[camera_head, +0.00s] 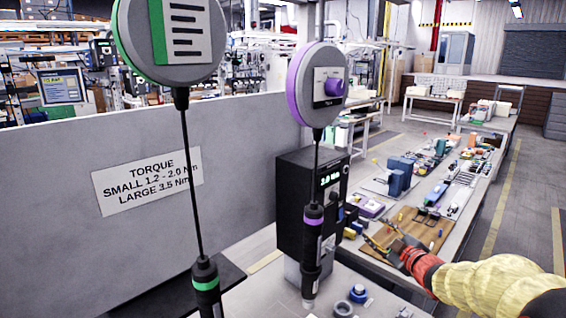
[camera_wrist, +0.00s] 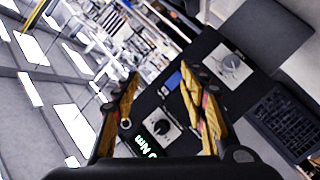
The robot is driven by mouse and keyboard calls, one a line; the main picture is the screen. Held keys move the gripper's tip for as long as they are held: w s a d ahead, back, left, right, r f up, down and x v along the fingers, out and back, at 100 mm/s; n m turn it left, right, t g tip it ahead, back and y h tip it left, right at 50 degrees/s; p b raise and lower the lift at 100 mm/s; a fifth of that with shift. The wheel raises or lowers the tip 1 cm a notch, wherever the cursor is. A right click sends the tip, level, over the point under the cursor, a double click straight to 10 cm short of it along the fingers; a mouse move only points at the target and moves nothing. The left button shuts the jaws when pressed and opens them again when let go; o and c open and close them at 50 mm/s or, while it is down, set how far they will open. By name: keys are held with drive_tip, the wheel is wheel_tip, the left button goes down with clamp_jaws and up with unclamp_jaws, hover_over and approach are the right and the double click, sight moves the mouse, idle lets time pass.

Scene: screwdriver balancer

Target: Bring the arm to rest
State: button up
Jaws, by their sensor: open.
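My gripper (camera_head: 388,245) is at the right in the head view, at the end of my yellow-sleeved arm, over the bench. In the wrist view its two yellow-and-black fingers (camera_wrist: 160,100) stand apart with nothing held between them. A black control box (camera_head: 312,205) with a lit green display stands left of my gripper, apart from it. Its front, with a knob, shows between and beyond the fingers in the wrist view (camera_wrist: 172,130).
A green-marked screwdriver (camera_head: 205,285) and a purple-marked screwdriver (camera_head: 313,245) hang on cables from round balancers (camera_head: 172,38) (camera_head: 316,85). A grey panel with a torque sign (camera_head: 147,180) stands left. The bench (camera_head: 455,205) beyond my gripper holds many small parts.

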drive_tip(key=s+r+m+g+h, duration=0.1)
drive_tip(key=s+r+m+h, duration=0.35)
drive_tip(key=s, duration=0.25)
drive_tip(key=s+a+m+g, duration=0.2)
drive_tip(key=s+m+g, duration=0.1)
drive_tip(key=s, duration=0.9)
drive_tip(key=s+a+f+m+g+p, duration=0.1)
drive_tip(key=s+a+m+g, duration=0.1)
drive_tip(key=s, duration=0.9)
drive_tip(key=shift+s+a+f+m+g+h, duration=0.2)
drive_tip(key=shift+s+a+m+g+h, duration=0.2)
drive_tip(key=shift+m, duration=0.25)
drive_tip(key=s+a+f+g, duration=0.1)
drive_tip(key=s+a, duration=0.1)
drive_tip(key=s, duration=0.2)
drive_tip(key=s+a+f+g+y, duration=0.1)
drive_tip(key=s+a, duration=0.1)
drive_tip(key=s, duration=0.3)
drive_tip(key=s+a+f+m+g+y, duration=0.1)
drive_tip(key=s+a+f, duration=0.1)
drive_tip(key=s, duration=0.2)
drive_tip(key=shift+s+f, duration=0.1)
drive_tip(key=shift+s, duration=0.15)
drive_tip(key=shift+c, duration=0.2)
